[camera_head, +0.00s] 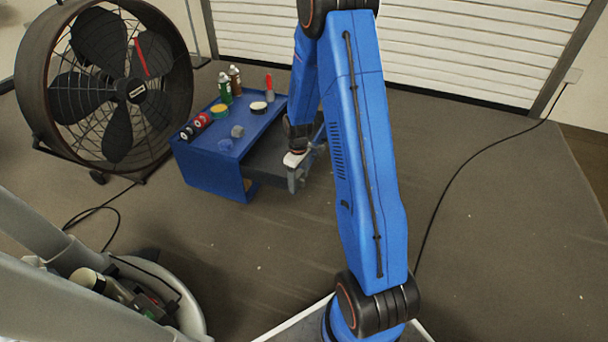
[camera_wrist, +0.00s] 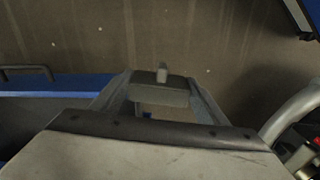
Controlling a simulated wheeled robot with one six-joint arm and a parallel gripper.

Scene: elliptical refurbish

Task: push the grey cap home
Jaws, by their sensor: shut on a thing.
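My gripper (camera_head: 293,180) hangs by the front right edge of the blue cart, with its jaws pointing down. In the wrist view its two fingers (camera_wrist: 158,98) are shut on a dark grey block with a small upright tab, which looks like the grey cap (camera_wrist: 160,93). The gripper body hides the near side of the cap. A pale machine (camera_head: 170,285) with a rounded housing and thick tubes stands at the lower left of the head view, apart from the gripper. The place where the cap fits cannot be made out.
The blue cart (camera_head: 213,182) carries bottles, tape rolls and small grey and blue pieces on top. Its dark tray or drawer (camera_head: 270,158) lies under my arm. A large fan (camera_head: 110,85) stands at the left. Cables lie on the floor (camera_head: 500,220), which is otherwise clear at the right.

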